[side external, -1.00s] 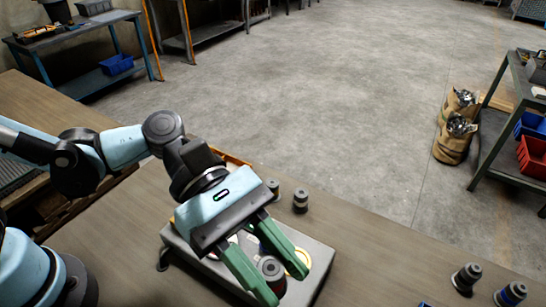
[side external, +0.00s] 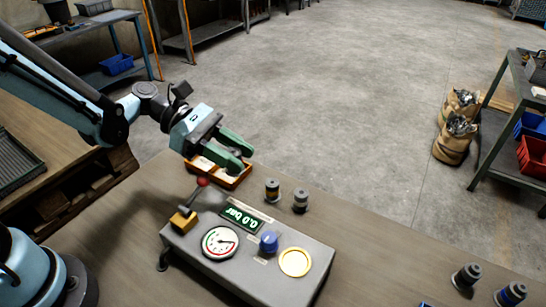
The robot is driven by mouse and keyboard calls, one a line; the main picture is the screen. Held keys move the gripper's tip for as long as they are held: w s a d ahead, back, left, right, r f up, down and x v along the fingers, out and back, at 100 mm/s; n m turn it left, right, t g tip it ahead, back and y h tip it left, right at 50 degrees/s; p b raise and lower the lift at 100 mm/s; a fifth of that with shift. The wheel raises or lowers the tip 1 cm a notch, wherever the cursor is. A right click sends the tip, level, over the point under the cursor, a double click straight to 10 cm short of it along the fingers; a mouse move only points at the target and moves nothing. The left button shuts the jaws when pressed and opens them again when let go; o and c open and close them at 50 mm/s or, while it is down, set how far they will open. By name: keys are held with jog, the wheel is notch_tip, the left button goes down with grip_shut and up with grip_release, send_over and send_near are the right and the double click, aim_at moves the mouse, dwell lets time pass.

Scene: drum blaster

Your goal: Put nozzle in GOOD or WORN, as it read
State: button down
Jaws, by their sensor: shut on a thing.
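My gripper (side external: 235,156), with green fingers, is over the orange-brown tray (side external: 235,186) behind the test box. It is shut on a nozzle, which the fingers mostly hide; only a small grey part shows between them. I cannot tell whether the nozzle touches the tray. The tray has pale label areas inside, whose words are too small to read. The grey test box (side external: 200,262) carries a lit green display (side external: 241,216) that seems to read 0.0 bar, upside down in this view. It also has a round dial (side external: 220,242), a blue knob (side external: 268,242) and an empty yellow ring (side external: 295,262).
A red-knobbed lever (side external: 202,183) rises from a yellow block at the box's left. Two nozzles stand behind the box, one yellow-banded (side external: 272,190) and one pale-banded (side external: 300,200). Other nozzles (side external: 466,278) stand at the front right. The bench between is clear.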

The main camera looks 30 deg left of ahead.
jog(key=w+a+f, duration=0.3)
jog(key=w+a, duration=0.1)
jog(key=a, duration=0.1)
jog(key=w+a+f, duration=0.2)
jog(key=shift+a+f, duration=0.2)
jog(key=shift+f, duration=2.15)
jog(key=shift+f, duration=0.15)
